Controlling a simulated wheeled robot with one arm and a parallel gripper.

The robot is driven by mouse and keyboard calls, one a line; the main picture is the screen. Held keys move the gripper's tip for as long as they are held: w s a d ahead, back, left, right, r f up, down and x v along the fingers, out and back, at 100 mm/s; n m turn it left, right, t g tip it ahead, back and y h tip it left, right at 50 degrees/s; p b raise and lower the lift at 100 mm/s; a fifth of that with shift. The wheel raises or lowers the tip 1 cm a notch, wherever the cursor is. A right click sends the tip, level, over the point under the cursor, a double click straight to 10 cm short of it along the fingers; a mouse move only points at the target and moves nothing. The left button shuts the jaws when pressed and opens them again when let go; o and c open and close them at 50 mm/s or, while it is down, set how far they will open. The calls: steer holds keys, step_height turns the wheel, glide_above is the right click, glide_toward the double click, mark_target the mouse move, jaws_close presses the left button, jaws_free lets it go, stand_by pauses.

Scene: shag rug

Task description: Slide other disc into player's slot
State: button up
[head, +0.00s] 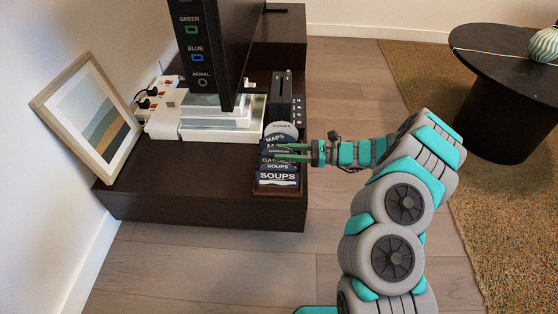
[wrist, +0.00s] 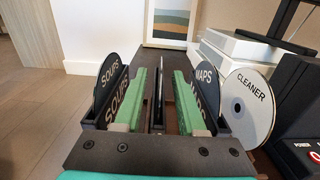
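A rack (head: 278,191) of upright dark dividers stands at the cabinet's right edge; labels include MAPS and SOUPS. My gripper (head: 278,152) reaches over it from the right. In the wrist view its green fingers (wrist: 158,100) are apart, with a thin dark edge-on piece (wrist: 158,88) standing between them; gaps show on both sides. I cannot tell whether that piece is a disc or a divider. A white disc labelled CLEANER (wrist: 248,106) stands beside the MAPS divider (wrist: 205,82), outside the fingers. The black player (head: 283,98) stands behind the rack; its slot is not clear.
A black screen (head: 228,45) and white boxes (head: 220,122) stand left of the player. A framed picture (head: 88,117) leans on the wall. The dark cabinet top (head: 190,165) is bare in front. A round black table (head: 505,65) stands far right.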

mark_target(271, 151)
steer(key=shift+a, duration=1.2)
steer(key=shift+c, duration=0.2)
jaws_close()
